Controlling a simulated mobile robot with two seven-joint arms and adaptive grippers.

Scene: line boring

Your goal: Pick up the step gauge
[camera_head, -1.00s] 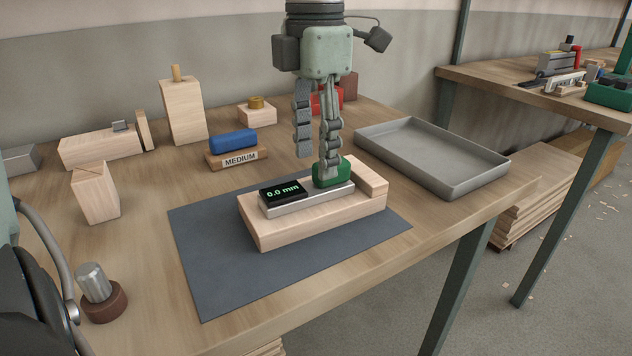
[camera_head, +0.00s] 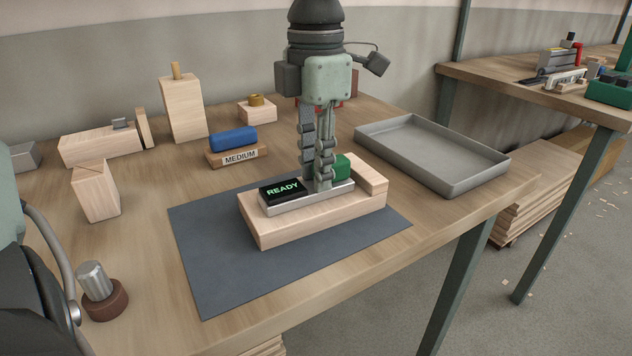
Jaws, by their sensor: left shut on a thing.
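The step gauge (camera_head: 337,193) is a flat metal bar with a black display (camera_head: 284,190) reading READY in green and a green block (camera_head: 342,166) on its right part. It lies on a pale wooden block (camera_head: 290,229), which sits on a dark grey mat (camera_head: 218,268). My left gripper (camera_head: 319,187) points straight down, its fingers close together and shut on the gauge beside the display. The fingers hide part of the green block and the exact contact. The gauge still rests on the wooden block. My right gripper is not in view.
A grey empty tray (camera_head: 437,156) stands to the right. A blue piece on a MEDIUM-labelled stand (camera_head: 238,158), several wooden blocks and a metal knob (camera_head: 97,282) stand to the left. A red object is partly hidden behind the gripper. The front of the mat is clear.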

